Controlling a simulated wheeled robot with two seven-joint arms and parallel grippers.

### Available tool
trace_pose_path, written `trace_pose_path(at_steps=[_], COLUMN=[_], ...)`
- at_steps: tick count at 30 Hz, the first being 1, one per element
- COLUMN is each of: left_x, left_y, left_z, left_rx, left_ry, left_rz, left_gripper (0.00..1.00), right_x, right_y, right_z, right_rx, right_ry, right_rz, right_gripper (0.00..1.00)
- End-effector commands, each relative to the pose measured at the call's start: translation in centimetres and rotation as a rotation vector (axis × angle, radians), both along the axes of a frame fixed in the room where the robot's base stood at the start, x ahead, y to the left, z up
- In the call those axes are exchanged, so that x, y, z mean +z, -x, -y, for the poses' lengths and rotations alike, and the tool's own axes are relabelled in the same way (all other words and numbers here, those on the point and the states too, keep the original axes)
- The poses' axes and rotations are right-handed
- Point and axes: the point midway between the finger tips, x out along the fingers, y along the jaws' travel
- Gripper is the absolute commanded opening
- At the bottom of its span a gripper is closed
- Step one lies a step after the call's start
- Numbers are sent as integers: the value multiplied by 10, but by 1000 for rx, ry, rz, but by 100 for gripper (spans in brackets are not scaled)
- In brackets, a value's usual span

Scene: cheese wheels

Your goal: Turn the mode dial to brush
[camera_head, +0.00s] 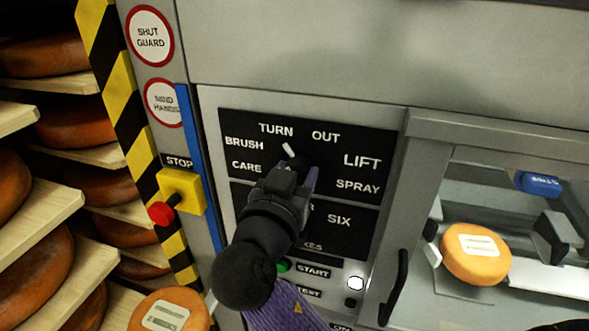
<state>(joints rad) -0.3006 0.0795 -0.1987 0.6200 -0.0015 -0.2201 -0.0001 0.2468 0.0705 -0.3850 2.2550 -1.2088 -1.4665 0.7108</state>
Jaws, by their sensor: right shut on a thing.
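The mode dial (289,151) is on the upper black panel (376,147), among the labels CARE, BRUSH, TURN, OUT, LIFT and SPRAY. Its white pointer mark tilts up and left, roughly toward TURN, to the right of the BRUSH label (244,144). My right gripper (296,171) reaches up from below and is shut on the dial, hiding most of the knob. My left gripper is out of view.
A lower panel with START (313,271) is partly behind my right arm. A red stop button (161,213) on a yellow box is at left. A black handle (395,289) and a glazed bay with a cheese wheel (475,254) are at right. Cheese shelves fill the left.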

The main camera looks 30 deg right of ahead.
Motion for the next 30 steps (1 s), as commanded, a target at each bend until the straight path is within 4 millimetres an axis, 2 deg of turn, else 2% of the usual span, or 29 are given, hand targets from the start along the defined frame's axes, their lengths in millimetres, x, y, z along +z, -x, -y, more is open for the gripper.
trace_pose_path(at_steps=[18,30], left_x=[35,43], left_y=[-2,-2], left_z=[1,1], left_rx=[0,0], left_ry=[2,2], left_rz=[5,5], left_gripper=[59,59], right_x=[3,2], right_y=[1,1], right_z=[0,0], right_rx=[0,1], right_ry=[306,388], right_rz=[-358,-449], right_gripper=[0,0])
